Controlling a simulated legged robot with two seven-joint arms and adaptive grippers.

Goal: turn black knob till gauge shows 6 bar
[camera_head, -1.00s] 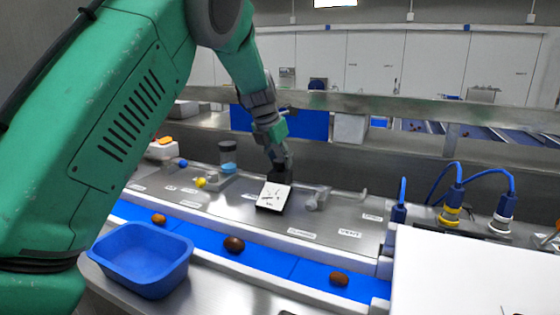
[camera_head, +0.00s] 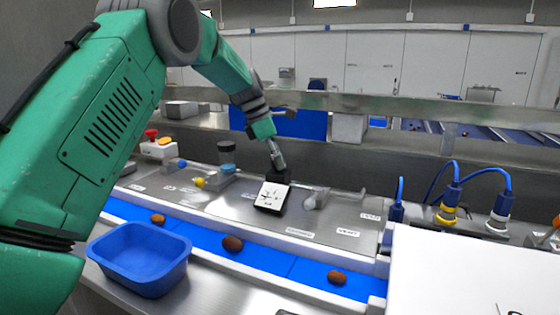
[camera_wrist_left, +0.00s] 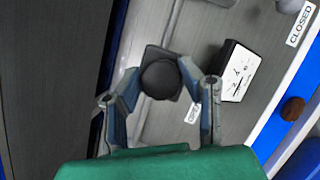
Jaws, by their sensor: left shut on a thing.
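The black knob (camera_wrist_left: 160,79) sits between the fingers of my left gripper (camera_wrist_left: 158,92) in the left wrist view, on a dark square base. The left gripper is shut on it. In the head view the left gripper (camera_head: 277,165) reaches down behind the gauge, and the knob is mostly hidden there. The gauge (camera_head: 271,196) is a white-faced plate in a black housing, tilted up on the steel panel. It also shows in the left wrist view (camera_wrist_left: 238,72), beside the gripper. Its markings are too small to read. My right gripper is not in view.
A blue conveyor belt (camera_head: 205,237) with several dates runs in front of the panel. A blue bin (camera_head: 140,262) stands at front left. A grey lever valve (camera_head: 316,199) is right of the gauge. Blue cable plugs (camera_head: 450,195) stand further right. A steel rail crosses behind.

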